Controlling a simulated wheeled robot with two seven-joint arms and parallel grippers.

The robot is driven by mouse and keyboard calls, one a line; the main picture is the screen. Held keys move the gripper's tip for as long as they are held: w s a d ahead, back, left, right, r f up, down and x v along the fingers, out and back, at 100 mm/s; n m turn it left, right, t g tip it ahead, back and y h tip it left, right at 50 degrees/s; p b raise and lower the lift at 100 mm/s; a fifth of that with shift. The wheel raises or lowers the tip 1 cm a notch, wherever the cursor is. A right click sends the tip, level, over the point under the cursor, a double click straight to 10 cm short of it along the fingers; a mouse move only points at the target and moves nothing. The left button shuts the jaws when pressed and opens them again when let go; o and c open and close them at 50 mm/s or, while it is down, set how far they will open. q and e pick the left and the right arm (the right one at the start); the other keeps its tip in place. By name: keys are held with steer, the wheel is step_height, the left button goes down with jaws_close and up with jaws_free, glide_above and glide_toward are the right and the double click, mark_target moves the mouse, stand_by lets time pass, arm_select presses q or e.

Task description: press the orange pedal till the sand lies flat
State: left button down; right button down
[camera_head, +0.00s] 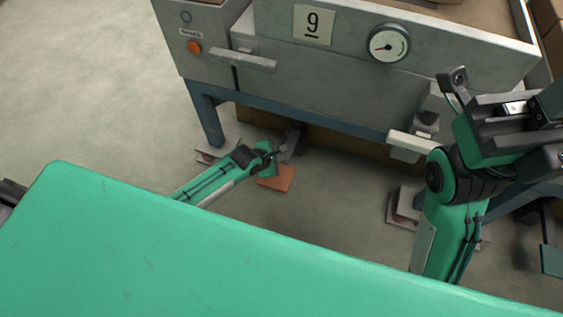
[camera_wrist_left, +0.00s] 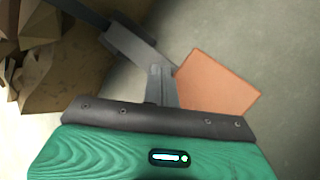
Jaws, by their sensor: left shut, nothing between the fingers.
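The orange pedal (camera_head: 276,179) sits low under the front of the grey machine, at the end of a dark metal bar. In the left wrist view the pedal (camera_wrist_left: 218,84) lies just right of my fingertips, with its grey bar (camera_wrist_left: 135,48) running to the upper left. My left gripper (camera_head: 283,155) is shut and empty, reaching down close by the pedal; I cannot tell whether it touches. My right gripper (camera_head: 515,112) is raised at the right, in front of the machine; its fingers are not clear. A brown, sand-like surface (camera_head: 465,12) shows at the top edge, mostly cut off.
The machine (camera_head: 320,60) has a dial gauge (camera_head: 389,43), a "9" plate (camera_head: 313,24), an orange button (camera_head: 194,47) and handles. Its blue legs (camera_head: 207,118) stand on the floor near my left arm. Rough brown lumps (camera_wrist_left: 40,70) show left of my left gripper. Floor at left is clear.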

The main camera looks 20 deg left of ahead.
arm_select(q)
steer(key=shift+f, duration=0.2)
steer(key=shift+f+p, duration=0.15)
steer(key=shift+p, duration=0.15)
